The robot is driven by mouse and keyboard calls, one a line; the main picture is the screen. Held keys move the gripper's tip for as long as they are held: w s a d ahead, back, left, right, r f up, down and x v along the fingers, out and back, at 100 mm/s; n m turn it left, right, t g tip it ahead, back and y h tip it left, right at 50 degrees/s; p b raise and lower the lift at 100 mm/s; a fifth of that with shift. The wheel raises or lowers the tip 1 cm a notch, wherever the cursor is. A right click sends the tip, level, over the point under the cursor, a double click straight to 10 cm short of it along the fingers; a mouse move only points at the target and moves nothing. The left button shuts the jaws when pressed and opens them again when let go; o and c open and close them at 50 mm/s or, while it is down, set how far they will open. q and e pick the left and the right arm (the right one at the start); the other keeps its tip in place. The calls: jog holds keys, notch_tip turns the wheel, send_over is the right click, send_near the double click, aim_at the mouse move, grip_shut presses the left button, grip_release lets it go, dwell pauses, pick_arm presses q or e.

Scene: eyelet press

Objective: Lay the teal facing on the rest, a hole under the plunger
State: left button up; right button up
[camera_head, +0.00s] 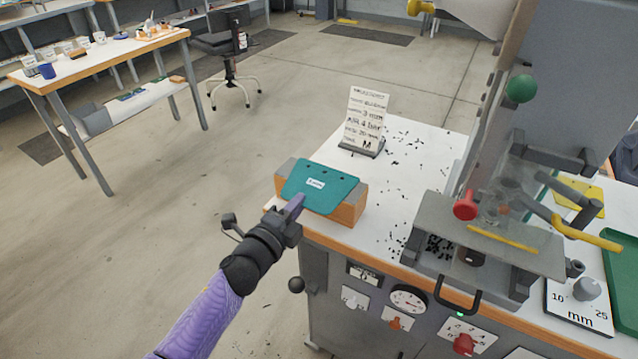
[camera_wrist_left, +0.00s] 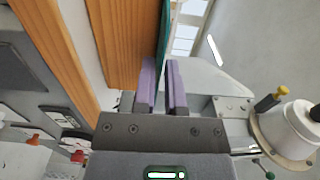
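The teal facing (camera_head: 322,188), a flat sheet with a white label and small holes along its far edge, lies on a wooden block (camera_head: 346,211) at the table's near left corner. My left gripper (camera_head: 296,205) is at the facing's near edge. In the left wrist view its two purple fingers (camera_wrist_left: 163,75) stand slightly apart, with the teal sheet (camera_wrist_left: 164,30) reaching between them. The press (camera_head: 490,235) stands to the right; a dark round post (camera_head: 470,257) shows under its grey plate. I cannot make out the plunger clearly behind the clear guard. My right gripper is not in view.
A lettered card (camera_head: 366,115) stands behind the block. Dark bits are scattered on the white tabletop (camera_head: 405,180) between block and press. A red knob (camera_head: 465,205), yellow bar (camera_head: 585,233) and black handle (camera_head: 457,297) stick out around the press. A green tray (camera_head: 622,275) is at far right.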

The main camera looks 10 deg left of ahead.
pick_arm(q)
grip_shut()
jog(key=shift+r, duration=0.15)
jog(key=r+p+v, duration=0.1)
jog(key=p+v, duration=0.3)
jog(key=v, duration=0.5)
jog(key=shift+r+p, duration=0.35)
jog(key=shift+r, duration=0.05)
